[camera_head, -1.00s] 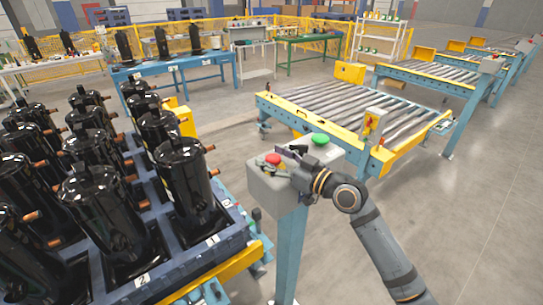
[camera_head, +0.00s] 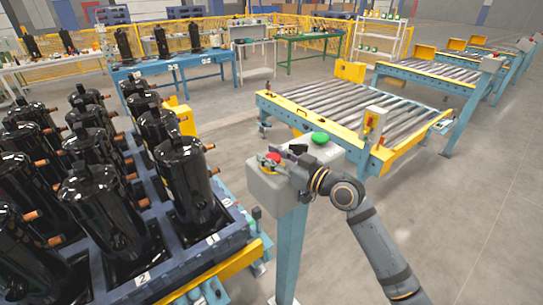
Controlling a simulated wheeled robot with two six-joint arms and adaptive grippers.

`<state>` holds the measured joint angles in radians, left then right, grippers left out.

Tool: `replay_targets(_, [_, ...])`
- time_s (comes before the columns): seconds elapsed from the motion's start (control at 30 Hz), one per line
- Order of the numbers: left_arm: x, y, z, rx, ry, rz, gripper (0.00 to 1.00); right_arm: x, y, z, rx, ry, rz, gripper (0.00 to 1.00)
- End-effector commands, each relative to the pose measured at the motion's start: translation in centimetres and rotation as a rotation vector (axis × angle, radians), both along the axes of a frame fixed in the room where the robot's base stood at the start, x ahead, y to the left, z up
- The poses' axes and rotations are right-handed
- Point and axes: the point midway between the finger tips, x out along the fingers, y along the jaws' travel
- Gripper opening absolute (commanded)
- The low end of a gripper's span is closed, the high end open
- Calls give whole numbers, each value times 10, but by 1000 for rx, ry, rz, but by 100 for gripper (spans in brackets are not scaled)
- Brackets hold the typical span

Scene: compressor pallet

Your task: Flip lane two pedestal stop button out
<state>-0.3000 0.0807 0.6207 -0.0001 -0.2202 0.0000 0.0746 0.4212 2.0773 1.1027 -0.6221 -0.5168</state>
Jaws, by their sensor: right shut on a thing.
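A grey control box on a blue pedestal (camera_head: 291,255) stands in the middle of the head view. Its red stop button (camera_head: 273,157) is on the left of the top face, and a green button (camera_head: 320,138) is on the right. My right gripper (camera_head: 272,160) reaches in from the right, low over the box. Its fingers are at the red button and shut on it, partly covering it. The fingertips are small here, and the button's exact position in or out cannot be told. My left gripper is not in view.
A blue pallet (camera_head: 232,233) with several black compressors (camera_head: 187,178) stands close on the left. A roller conveyor (camera_head: 340,100) with a yellow edge lies behind the pedestal. The floor (camera_head: 480,225) at the right is clear.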

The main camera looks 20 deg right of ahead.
Motion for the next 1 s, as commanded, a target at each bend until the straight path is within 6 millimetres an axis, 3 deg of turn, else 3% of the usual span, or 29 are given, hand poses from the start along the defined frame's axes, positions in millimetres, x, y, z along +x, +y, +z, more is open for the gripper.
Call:
replay_targets(0.4, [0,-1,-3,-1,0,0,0,0,0,14,1,-5,-1,0])
replay_targets(0.43, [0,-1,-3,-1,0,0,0,0,0,15,2,-6,-1,37])
replay_targets(0.6, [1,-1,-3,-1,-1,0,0,0,0,14,1,-3,0,60])
replay_targets(1.0, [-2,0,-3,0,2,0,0,0,0,20,0,-4,1,63])
